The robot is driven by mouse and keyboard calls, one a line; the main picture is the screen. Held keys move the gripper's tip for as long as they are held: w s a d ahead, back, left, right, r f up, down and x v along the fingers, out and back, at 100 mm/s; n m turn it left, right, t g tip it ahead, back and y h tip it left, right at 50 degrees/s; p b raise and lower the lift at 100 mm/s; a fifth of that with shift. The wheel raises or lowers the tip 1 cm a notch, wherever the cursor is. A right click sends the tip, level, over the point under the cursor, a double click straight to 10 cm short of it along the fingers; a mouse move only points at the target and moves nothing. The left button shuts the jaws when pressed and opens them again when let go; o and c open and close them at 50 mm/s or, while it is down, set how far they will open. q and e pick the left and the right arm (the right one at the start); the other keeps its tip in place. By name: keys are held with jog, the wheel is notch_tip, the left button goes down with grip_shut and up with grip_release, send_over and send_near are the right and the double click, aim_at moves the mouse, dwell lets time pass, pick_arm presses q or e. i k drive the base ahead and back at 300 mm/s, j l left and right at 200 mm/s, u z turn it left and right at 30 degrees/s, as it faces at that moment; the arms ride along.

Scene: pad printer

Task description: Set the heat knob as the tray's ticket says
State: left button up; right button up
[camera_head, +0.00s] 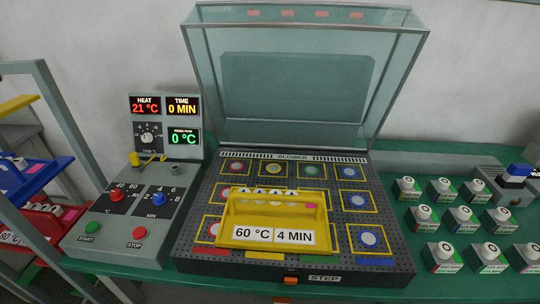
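The heat knob (116,197) is a red knob on the sloped grey control panel at the left. Numbers 40 and 60 and a °C mark are printed around it; its exact pointer direction is too small to tell. The heat display (145,106) reads 21 °C in red. The yellow tray (232,212) sits on the dark perforated bed, with several small white-topped pieces in it. The tray's white ticket (274,235) reads 60 °C and 4 MIN. Neither of my grippers is in view.
A blue minutes knob (158,199) is right of the heat knob. Below are a green start button (93,228) and a red stop button (139,233). The time display (182,106) reads 0 MIN. A clear lid (300,85) stands raised. Several bottle-like pieces (445,187) stand at right.

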aim_at(116, 195)
jog(key=u, duration=1.25)
